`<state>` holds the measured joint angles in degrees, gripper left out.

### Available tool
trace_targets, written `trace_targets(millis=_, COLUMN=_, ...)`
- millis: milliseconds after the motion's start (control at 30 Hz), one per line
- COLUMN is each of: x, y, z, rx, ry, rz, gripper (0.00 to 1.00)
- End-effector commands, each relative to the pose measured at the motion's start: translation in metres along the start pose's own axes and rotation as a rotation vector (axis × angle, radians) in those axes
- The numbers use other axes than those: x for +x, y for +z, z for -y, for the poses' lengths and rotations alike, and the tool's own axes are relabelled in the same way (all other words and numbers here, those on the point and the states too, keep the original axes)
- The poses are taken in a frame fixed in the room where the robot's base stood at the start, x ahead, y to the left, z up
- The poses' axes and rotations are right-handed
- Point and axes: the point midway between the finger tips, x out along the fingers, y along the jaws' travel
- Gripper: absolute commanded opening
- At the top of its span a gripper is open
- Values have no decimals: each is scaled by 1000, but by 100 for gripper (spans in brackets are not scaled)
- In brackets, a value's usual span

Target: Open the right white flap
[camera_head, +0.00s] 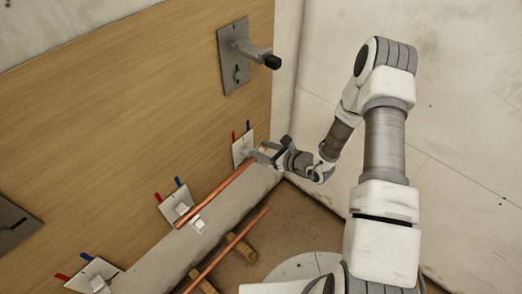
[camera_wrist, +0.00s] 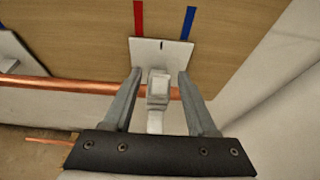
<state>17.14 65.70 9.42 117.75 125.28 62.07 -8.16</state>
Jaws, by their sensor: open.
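The right white unit (camera_head: 240,147) is a white plate on the wooden panel, with a red and a blue strip above it. In the wrist view its plate (camera_wrist: 163,50) is straight ahead, and the white flap (camera_wrist: 158,88) sticks out in front of it. My gripper (camera_head: 262,151) is at this unit. In the wrist view my gripper (camera_wrist: 160,73) is open, with one finger on each side of the flap and visible gaps between. In the head view the flap is mostly hidden by my gripper.
A copper pipe (camera_head: 215,194) runs along the panel; in the wrist view the pipe (camera_wrist: 60,84) passes behind my fingers. Similar white units (camera_head: 175,203) (camera_head: 92,274) are to the left. A grey plate with a lever (camera_head: 233,60) is above. A pale wall (camera_head: 450,90) is close on the right.

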Motion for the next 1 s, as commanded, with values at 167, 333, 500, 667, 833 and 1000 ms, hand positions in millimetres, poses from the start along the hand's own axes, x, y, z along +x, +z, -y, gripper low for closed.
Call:
trace_targets(millis=167, x=6, y=0, z=0, rx=0, ry=0, rz=0, gripper=57)
trace_targets(millis=333, x=6, y=0, z=0, rx=0, ry=0, rz=0, gripper=57)
trace_targets(millis=500, x=5, y=0, z=0, rx=0, ry=0, rz=0, gripper=30)
trace_targets(millis=667, x=5, y=0, z=0, rx=0, ry=0, rz=0, gripper=2)
trace_targets(millis=833, x=5, y=0, z=0, rx=0, ry=0, rz=1, gripper=0)
trace_targets(millis=1000, x=5, y=-3, z=0, rx=2, ry=-1, rz=21, gripper=0)
